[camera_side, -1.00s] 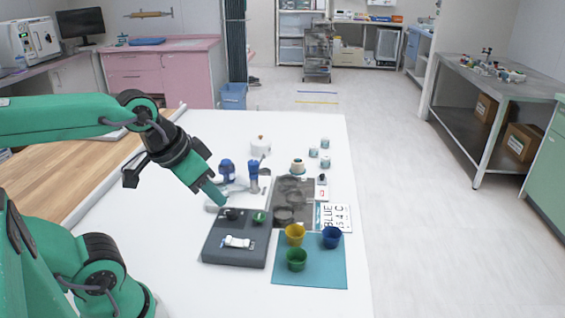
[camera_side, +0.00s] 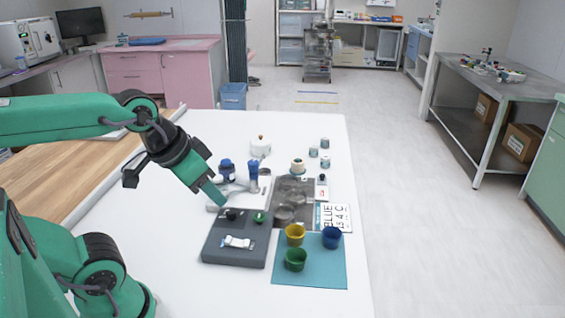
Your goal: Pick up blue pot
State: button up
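The blue pot (camera_side: 332,237) stands upright on the right part of a teal mat (camera_side: 318,273). A yellow pot (camera_side: 295,234) stands to its left, and a green pot (camera_side: 295,259) stands in front of the yellow one. My gripper (camera_side: 219,199) is in the air to the left of the pots, tilted down to the right, over the back of a dark grey block. It is well apart from the blue pot. The fingers are small and seen from the side, so I cannot tell whether they are open or shut.
The dark grey block (camera_side: 222,257) with small items lies left of the mat. Behind it are a white stand with blue-topped parts (camera_side: 253,178), a dark grey tray (camera_side: 307,189) and a plate with lettering (camera_side: 343,217). Several small jars stand farther back.

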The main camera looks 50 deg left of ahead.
jog(key=shift+o, duration=0.2)
jog(key=o, duration=0.7)
jog(key=shift+o, duration=0.2)
jog(key=w+d+n+g, duration=0.2)
jog(key=w+n+g, duration=0.15)
jog(key=w, duration=1.25)
jog(key=w+d+f+n+g, duration=0.1)
jog(key=w+d+f+n, duration=0.1)
jog(key=w+f, duration=0.4)
jog(key=w+d+f+n+g, duration=0.1)
jog(key=w+d+f+n, duration=0.1)
jog(key=w+f, duration=0.5)
jog(key=shift+w+f+n, duration=0.15)
jog(key=shift+f+n, duration=0.2)
jog(key=shift+f, duration=0.35)
